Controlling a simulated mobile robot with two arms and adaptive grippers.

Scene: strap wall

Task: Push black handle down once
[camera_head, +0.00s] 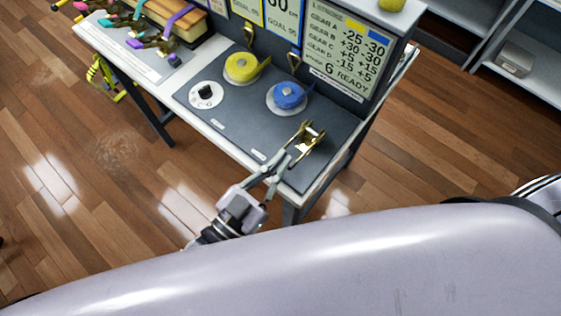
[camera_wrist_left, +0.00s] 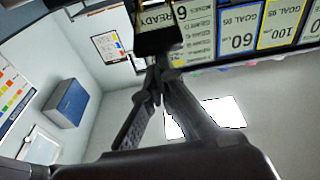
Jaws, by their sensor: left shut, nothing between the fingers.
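A brass-coloured fitting (camera_head: 316,135) stands at the right front of the dark panel on the table. In the left wrist view a black block-like part, probably the black handle (camera_wrist_left: 157,38), is at the top centre, just beyond the fingertips. My left gripper (camera_head: 288,158) is shut and empty, its tips close to the near side of the fitting. The gripper also shows in the left wrist view (camera_wrist_left: 154,78), its fingers meeting at the tips. I cannot tell whether the tips touch the handle. My right gripper is not in view.
A yellow knob (camera_head: 241,67), a blue knob (camera_head: 287,96) and a black dial (camera_head: 206,93) are on the panel. A sign board (camera_head: 345,45) rises behind them. Coloured straps (camera_head: 150,38) lie at the back left. A shelf (camera_head: 525,85) stands at right.

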